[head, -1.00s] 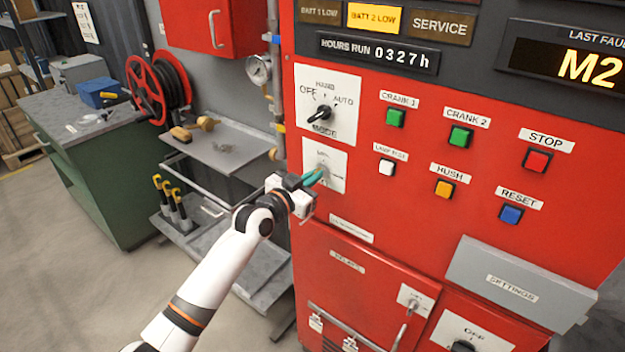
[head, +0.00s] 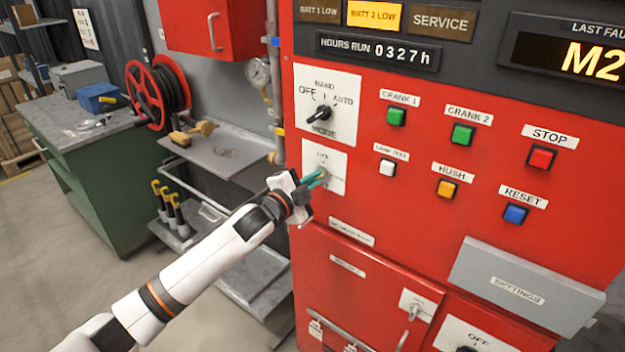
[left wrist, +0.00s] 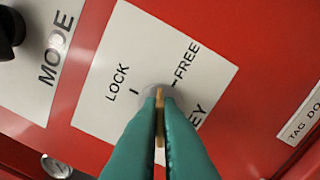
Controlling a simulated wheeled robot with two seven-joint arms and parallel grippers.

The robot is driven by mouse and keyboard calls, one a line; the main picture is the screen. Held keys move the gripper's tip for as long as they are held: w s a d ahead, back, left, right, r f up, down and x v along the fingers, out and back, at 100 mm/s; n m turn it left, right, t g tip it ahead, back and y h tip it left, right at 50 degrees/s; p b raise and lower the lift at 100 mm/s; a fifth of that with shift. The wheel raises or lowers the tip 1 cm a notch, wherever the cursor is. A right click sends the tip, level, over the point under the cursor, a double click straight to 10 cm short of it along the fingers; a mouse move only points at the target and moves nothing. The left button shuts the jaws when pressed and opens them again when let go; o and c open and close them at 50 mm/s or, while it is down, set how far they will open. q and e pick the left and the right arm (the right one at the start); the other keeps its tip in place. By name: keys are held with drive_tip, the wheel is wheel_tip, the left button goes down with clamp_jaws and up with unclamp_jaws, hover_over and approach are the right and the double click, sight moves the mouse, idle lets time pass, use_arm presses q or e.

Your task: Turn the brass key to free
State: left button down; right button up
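The brass key (left wrist: 160,118) shows as a thin brass strip between the teal fingers of my left gripper (left wrist: 160,100) in the left wrist view. The fingers are closed on it, one on each side. The key sits at a round lock on a white plate (left wrist: 105,105) with a LOCK mark on the left and a FREE mark on the right. The visible strip points up the picture, between the two marks; its exact angle is hard to tell. In the head view my left gripper (head: 316,179) reaches this plate (head: 335,165) and hides the key. My right gripper is not in view.
The black mode knob (head: 320,113) is just above the key plate. Push buttons, such as the white lamp test button (head: 387,168), are to the right. A grey settings cover (head: 520,285) juts out lower right. A steel shelf (head: 215,150) stands left of the red cabinet.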

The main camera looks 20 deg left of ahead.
use_arm(q)
drive_tip(key=m, duration=0.5)
drive_tip(key=shift+f+m+p, duration=0.1)
drive_tip(key=shift+m+p, duration=0.2)
idle(0.4)
drive_tip(key=c, duration=1.6)
unclamp_jaws()
drive_tip(key=shift+b+v, duration=1.75)
drive_tip(key=shift+v, duration=4.25)
